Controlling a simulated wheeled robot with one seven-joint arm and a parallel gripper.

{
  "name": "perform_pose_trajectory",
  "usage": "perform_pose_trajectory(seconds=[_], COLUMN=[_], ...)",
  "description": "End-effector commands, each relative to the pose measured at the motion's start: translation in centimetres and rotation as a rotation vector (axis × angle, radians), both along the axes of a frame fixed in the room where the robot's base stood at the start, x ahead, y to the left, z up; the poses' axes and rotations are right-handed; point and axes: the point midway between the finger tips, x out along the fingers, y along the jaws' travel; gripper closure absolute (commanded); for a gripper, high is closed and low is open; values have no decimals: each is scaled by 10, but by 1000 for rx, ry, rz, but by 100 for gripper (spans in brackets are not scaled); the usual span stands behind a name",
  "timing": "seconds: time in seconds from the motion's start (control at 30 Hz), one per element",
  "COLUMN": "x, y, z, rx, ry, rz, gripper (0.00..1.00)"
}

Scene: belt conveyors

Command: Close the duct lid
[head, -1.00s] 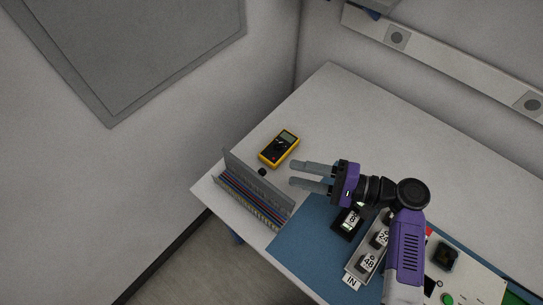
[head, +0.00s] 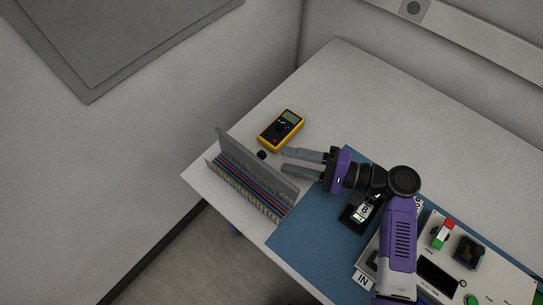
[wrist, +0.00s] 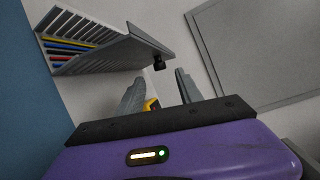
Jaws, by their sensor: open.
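The duct (head: 240,190) lies at the table's left front edge, with several coloured wires running along inside it. Its grey lid (head: 257,167) stands raised along the duct's far side, so the wires are exposed. The duct with its wires (wrist: 75,50) and the lid (wrist: 148,42) also show in the wrist view, at upper left. The fingers (wrist: 160,92) show apart in the wrist view.
A yellow multimeter (head: 281,130) lies behind the duct, close to my fingers. A blue mat (head: 310,240) covers the front of the table, with a labelled box and a panel with buttons (head: 475,285) at right. The back of the table is clear.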

Motion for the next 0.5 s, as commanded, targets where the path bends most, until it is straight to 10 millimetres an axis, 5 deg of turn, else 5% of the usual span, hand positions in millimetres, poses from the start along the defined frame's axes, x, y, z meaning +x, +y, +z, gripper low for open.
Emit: perform_pose_trajectory(seconds=[0.23, 0.5], x=[10, 15], y=[37, 53], z=[-6, -6], rx=[-1, 0], ry=[-2, 0], rz=[3, 1], gripper=[57, 57])
